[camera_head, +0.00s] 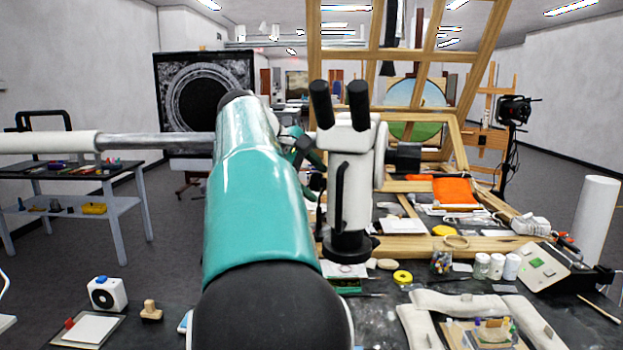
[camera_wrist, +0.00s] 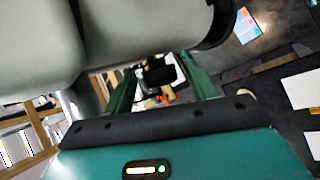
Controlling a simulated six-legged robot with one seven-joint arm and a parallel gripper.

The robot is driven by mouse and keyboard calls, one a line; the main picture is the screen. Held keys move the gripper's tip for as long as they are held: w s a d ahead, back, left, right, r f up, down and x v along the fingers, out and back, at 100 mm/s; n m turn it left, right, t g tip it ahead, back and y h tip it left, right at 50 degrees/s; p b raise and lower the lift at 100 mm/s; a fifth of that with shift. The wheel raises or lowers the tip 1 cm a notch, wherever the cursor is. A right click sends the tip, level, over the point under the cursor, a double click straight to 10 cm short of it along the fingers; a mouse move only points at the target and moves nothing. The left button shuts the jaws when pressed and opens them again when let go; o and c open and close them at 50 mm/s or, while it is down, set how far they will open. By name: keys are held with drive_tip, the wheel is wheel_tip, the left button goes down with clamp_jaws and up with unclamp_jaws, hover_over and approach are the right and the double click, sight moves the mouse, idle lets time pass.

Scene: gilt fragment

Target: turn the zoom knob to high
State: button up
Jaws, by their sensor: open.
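A white stereo microscope (camera_head: 350,190) with two black eyepieces stands upright on a dark round base in the head view. In the wrist view its pale body (camera_wrist: 130,30) fills the top left, very close. A dark knob-like part (camera_wrist: 160,72) shows between my fingers; I cannot tell for sure that it is the zoom knob or whether the fingers touch it. My gripper (camera_wrist: 162,86) is open, with its green fingers on either side of that part. In the head view my gripper (camera_head: 304,152) is at the microscope's left side, partly hidden by my teal arm.
A wooden easel frame (camera_head: 470,70) stands behind the microscope. An orange cloth (camera_head: 455,190), a yellow tape roll (camera_head: 403,277), a glass jar (camera_head: 441,261) and white pots lie to the right. A small white box (camera_head: 107,293) and a wooden stamp (camera_head: 151,311) are at front left.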

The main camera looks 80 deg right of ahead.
drive_tip(key=c, duration=1)
drive_tip(key=shift+h, duration=0.3)
drive_tip(key=shift+w+a+f+m+g+h, duration=0.1)
drive_tip(key=shift+a+m+g+h, duration=0.1)
drive_tip(key=shift+h, duration=0.35)
drive_tip(key=shift+a+f+m+g+h, duration=0.1)
drive_tip(key=shift+m+h, duration=0.1)
drive_tip(key=shift+h, duration=0.35)
drive_tip(key=m+g+h, duration=0.1)
drive_tip(key=h, duration=0.1)
drive_tip(key=f+m+h, duration=0.1)
drive_tip(key=h, duration=0.2)
drive_tip(key=shift+g, duration=0.4)
drive_tip(key=m+g+h, duration=0.1)
drive_tip(key=h, duration=0.1)
drive_tip(key=m+g+h, duration=0.2)
drive_tip(key=shift+d+f, duration=0.15)
drive_tip(key=shift+f, duration=0.25)
drive_tip(key=shift+d+f+m+g+h, duration=0.1)
drive_tip(key=shift+m+g+h, duration=0.6)
drive_tip(key=shift+m+g, duration=1.1)
